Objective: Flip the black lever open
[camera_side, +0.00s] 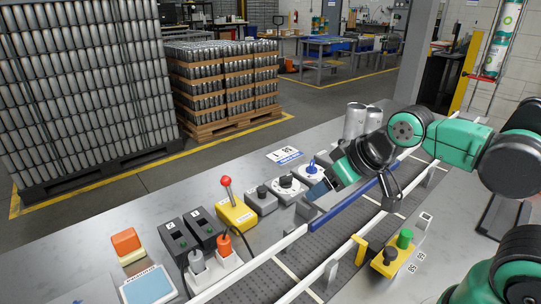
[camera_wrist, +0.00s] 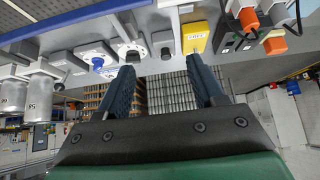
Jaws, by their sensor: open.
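My gripper (camera_side: 318,192) is open and empty over the near side of the control row, its fingers pointing at the controls. In the wrist view the two dark fingers of my gripper (camera_wrist: 161,68) are spread apart. A grey box with a black knob (camera_side: 262,191) shows just ahead in the wrist view (camera_wrist: 165,51), in line with the finger gap. Beside it is a round dial with a black centre (camera_side: 287,182), also in the wrist view (camera_wrist: 131,54). Two black switch boxes (camera_side: 189,231) stand further left. I cannot tell which of these is the black lever. No contact shows.
A yellow box with a red-balled lever (camera_side: 226,182) stands left of the black knob. A blue-handled dial (camera_side: 312,170) and cans (camera_side: 355,121) are to the right. The conveyor (camera_side: 330,238) with its blue rail (camera_side: 340,208) runs in front. A yellow button box (camera_side: 392,258) stands across it.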

